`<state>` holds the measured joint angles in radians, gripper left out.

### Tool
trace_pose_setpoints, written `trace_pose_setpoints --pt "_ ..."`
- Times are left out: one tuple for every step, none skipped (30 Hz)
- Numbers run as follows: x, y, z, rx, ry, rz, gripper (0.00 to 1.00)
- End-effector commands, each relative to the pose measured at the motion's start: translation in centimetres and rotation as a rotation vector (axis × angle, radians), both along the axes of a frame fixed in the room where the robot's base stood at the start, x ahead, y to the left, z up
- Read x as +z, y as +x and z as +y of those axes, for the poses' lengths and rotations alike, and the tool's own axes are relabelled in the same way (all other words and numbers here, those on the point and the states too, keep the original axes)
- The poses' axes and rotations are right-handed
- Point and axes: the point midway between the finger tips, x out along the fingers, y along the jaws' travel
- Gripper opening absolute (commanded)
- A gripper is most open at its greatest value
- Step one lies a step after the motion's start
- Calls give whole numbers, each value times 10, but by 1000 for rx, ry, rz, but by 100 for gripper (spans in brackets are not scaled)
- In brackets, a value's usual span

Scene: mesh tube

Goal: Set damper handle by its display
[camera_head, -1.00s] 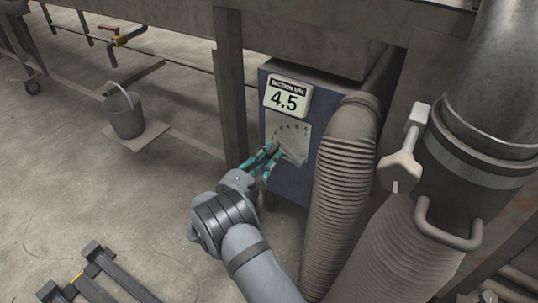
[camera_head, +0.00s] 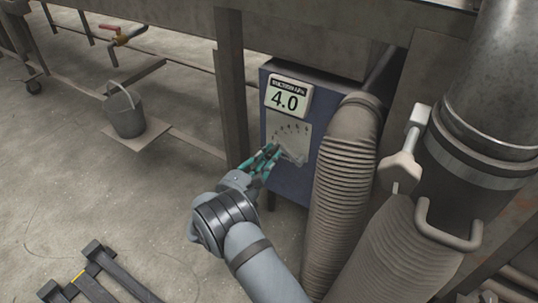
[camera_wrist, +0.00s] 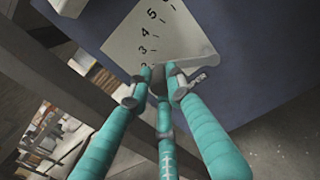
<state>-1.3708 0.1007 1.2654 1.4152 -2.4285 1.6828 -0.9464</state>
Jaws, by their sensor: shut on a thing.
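The blue box (camera_head: 290,190) under the bench carries a display (camera_head: 289,95) that reads 4.0. Below it is a pale scale plate (camera_head: 301,131), whose numbers 3, 4 and 5 show in the wrist view (camera_wrist: 150,32). My gripper (camera_head: 275,149) reaches the plate's lower left part with its teal fingers. In the wrist view my gripper (camera_wrist: 160,75) is shut on the grey damper handle (camera_wrist: 195,57). The fingertips hide the handle's held end, and its exact setting on the scale cannot be told.
A ribbed hose (camera_head: 338,200) stands close on the right of the box. A large metal duct (camera_head: 490,100) and a white lever-like part (camera_head: 402,165) are further right. A bench leg (camera_head: 230,90) is on the left.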

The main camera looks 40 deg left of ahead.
Motion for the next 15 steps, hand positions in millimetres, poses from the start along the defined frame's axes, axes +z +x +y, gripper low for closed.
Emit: trace_pose_setpoints --pt "-1 -1 -1 -3 -2 2 19" --pt "-1 -1 -1 -3 -2 2 21" --pt "-1 -1 -1 -3 -1 2 23" --pt "-1 -1 -1 -2 -1 2 25" --pt "-1 -1 -1 -2 -1 2 27" --pt "-1 -1 -1 -2 -1 2 29" --pt "-1 0 -1 -2 -1 1 31" --pt "-1 0 -1 -2 -1 1 33" --pt "-1 0 -1 -2 0 1 35" --pt "-1 0 -1 -2 0 1 37" --pt "-1 0 -1 -1 0 1 38" --pt "-1 0 -1 -1 0 1 38" --pt "-1 0 -1 -1 0 1 38" --pt "-1 0 -1 -1 0 1 38" --pt "0 0 -1 -1 0 1 38"
